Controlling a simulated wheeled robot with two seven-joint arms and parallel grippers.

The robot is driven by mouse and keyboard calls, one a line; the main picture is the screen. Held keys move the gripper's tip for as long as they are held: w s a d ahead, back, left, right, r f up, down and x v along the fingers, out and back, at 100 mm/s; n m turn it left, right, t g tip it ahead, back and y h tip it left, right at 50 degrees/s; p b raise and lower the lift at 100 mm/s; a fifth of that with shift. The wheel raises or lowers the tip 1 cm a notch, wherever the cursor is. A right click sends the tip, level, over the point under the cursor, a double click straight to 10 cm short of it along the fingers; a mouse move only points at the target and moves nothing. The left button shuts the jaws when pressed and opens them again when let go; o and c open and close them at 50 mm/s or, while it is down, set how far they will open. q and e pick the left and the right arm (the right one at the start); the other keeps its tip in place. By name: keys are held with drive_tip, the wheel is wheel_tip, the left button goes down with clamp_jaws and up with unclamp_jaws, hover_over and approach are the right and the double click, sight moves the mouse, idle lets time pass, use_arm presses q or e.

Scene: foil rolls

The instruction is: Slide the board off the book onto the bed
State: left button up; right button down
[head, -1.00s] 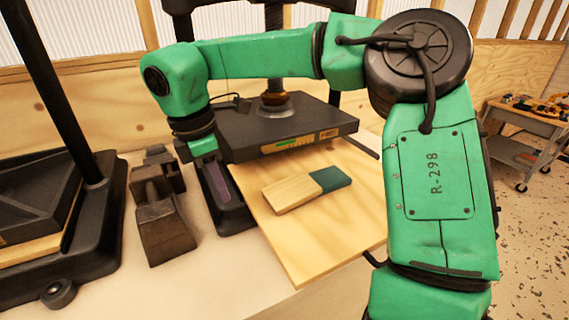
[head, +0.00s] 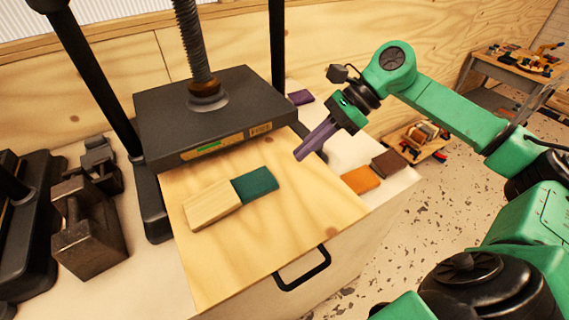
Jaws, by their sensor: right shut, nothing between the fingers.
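A pale wooden board (head: 211,204) lies on the light plywood bed (head: 300,200) of a screw press, in front of the dark press plate. A teal book (head: 256,184) shows at the board's right end. The two meet edge to edge in this view, and I cannot tell how much of the book is under the board. My right gripper (head: 302,154), with purple fingers, points down-left near the bed's right edge. It is shut and empty, to the right of the book and apart from it. My left gripper is not in view.
The black press plate (head: 215,112) hangs over the back of the bed. A dark metal weight (head: 88,238) stands at left. Orange (head: 360,180) and brown (head: 389,163) blocks lie right of the bed. A black handle (head: 303,270) is at the front. The bed's front area is clear.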

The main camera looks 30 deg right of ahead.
sight(251, 194)
drive_tip(key=a, duration=0.1)
drive_tip(key=a+f+p, duration=0.1)
drive_tip(key=a, duration=0.2)
drive_tip(key=shift+f+p, duration=0.3)
drive_tip(key=p+x, duration=0.2)
drive_tip(key=x, duration=0.3)
drive_tip(key=shift+w+f, duration=0.15)
drive_tip(key=shift+f, duration=0.1)
drive_tip(key=a+p, duration=0.3)
drive_tip(key=a, duration=0.1)
drive_tip(key=shift+w+f, duration=0.3)
drive_tip(key=shift+w, duration=0.1)
drive_tip(key=shift+a+f, duration=0.25)
drive_tip(key=shift+a, duration=0.1)
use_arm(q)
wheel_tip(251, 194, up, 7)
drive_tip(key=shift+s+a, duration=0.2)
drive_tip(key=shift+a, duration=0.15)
use_arm(e)
drive_tip(key=shift+d, duration=0.15)
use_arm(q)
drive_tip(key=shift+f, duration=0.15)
use_arm(e)
drive_tip(key=shift+f, duration=0.1)
